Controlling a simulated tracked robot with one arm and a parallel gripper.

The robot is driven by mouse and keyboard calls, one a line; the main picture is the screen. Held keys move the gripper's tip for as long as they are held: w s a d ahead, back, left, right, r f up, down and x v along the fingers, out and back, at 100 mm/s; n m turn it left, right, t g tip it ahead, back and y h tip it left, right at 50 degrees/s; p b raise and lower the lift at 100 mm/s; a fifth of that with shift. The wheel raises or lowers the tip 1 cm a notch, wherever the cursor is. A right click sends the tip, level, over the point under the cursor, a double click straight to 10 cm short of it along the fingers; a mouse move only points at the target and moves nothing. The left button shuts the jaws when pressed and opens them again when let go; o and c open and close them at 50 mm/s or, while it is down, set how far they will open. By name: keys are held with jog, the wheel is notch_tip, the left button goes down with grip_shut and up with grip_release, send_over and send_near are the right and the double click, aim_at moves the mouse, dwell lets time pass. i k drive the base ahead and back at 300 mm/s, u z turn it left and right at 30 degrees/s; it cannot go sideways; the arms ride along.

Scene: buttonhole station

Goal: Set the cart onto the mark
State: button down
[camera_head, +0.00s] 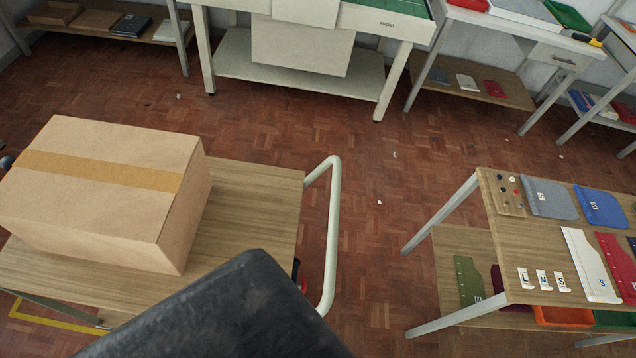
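The cart (255,215) has a wood-grain top and a pale bent-tube push handle (334,235) on its right side. A taped cardboard box (95,205) stands on its top. Part of a yellow floor line (55,322), with a corner, shows at the lower left below the cart's near edge; a cart leg comes down near it. The rest of the mark is hidden or out of frame. A dark block, which looks like my gripper (235,305), fills the bottom middle, left of the handle's lower end. Its fingers cannot be made out, and contact with the handle cannot be told.
A wood-topped table (520,245) with cloth pieces and size cards stands at the right. A pale bench (225,65) stands at the back, with a low shelf (90,28) to its left and another table (520,30) to its right. Parquet floor (385,140) is open between.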

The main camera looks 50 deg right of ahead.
aim_at(248, 205)
jog(key=u, duration=0.05)
jog(key=k, duration=2.05)
jog(key=z, duration=0.95)
jog(key=i, duration=1.8)
jog(key=u, duration=0.7)
